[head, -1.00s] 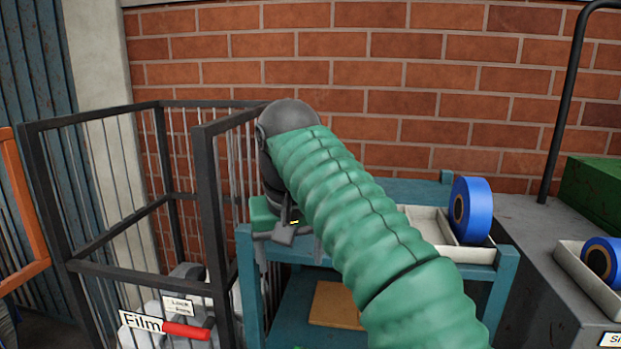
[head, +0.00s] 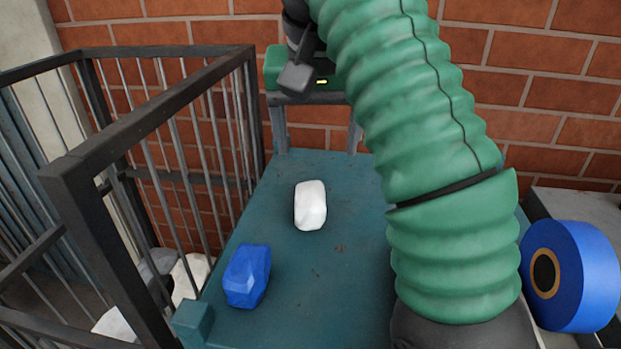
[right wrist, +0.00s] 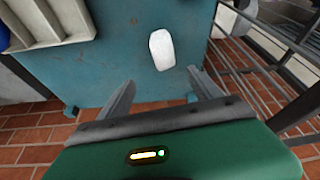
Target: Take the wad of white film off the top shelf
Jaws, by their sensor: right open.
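The wad of white film (head: 310,205) lies on the blue-green top shelf (head: 300,262), near its middle. It also shows in the right wrist view (right wrist: 161,49), just beyond the fingertips. My right gripper (head: 318,150) is at the far side of the shelf, its two grey fingers apart and pointing toward the shelf. In the right wrist view my right gripper (right wrist: 160,86) is open, with nothing between the fingers. The wad is apart from both fingers. My left gripper is not in view.
A blue lump (head: 247,275) lies on the shelf nearer the front left. A dark barred cage (head: 120,150) with pale lumps inside stands at the left. A blue roll (head: 590,275) is at the right. A pale tray (right wrist: 75,20) shows in the right wrist view. A brick wall closes the back.

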